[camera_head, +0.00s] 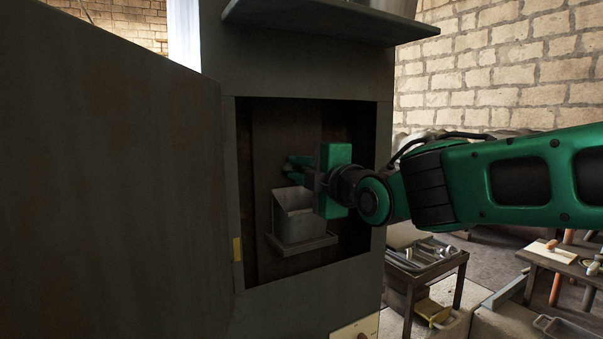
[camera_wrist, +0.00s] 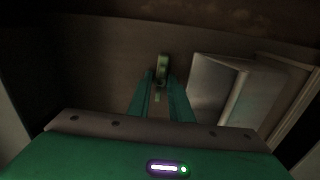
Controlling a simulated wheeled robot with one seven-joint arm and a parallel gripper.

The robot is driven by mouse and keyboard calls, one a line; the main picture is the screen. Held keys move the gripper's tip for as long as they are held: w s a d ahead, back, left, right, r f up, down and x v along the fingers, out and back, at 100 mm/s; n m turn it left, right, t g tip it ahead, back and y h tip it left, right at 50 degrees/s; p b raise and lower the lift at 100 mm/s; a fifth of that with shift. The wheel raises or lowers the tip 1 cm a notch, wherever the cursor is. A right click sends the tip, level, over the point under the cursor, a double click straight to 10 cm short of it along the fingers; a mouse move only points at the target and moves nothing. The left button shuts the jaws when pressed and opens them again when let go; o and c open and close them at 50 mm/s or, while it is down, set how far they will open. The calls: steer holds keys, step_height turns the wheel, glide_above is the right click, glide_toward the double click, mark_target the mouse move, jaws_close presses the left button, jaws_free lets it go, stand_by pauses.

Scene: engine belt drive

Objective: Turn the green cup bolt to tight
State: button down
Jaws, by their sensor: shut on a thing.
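My green gripper (camera_head: 292,167) reaches from the right into the dark opening of a tall grey cabinet. Its fingertips are at the back of the opening, above a grey metal bin. In the wrist view the fingers (camera_wrist: 161,88) are close together on the green cup bolt (camera_wrist: 162,68), which stands out just beyond their tips in front of the brown back panel. The bolt is small and dim, and its lower part is hidden between the fingers. How far it is turned cannot be told. In the head view the gripper hides the bolt.
The grey bin (camera_head: 299,222) sits on a small ledge just below my gripper; it also shows close on the right in the wrist view (camera_wrist: 217,88). A large open door (camera_head: 110,180) stands at the left. A low table with metal parts (camera_head: 425,258) stands outside at the right.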

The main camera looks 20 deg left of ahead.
steer(key=m, duration=0.4)
steer(key=shift+f, duration=0.1)
steer(key=m, duration=0.4)
steer(key=shift+m, duration=0.3)
steer(key=m, duration=0.4)
steer(key=shift+m, duration=2.3)
steer(key=shift+w, duration=0.1)
steer(key=c, duration=1.6)
jaws_free()
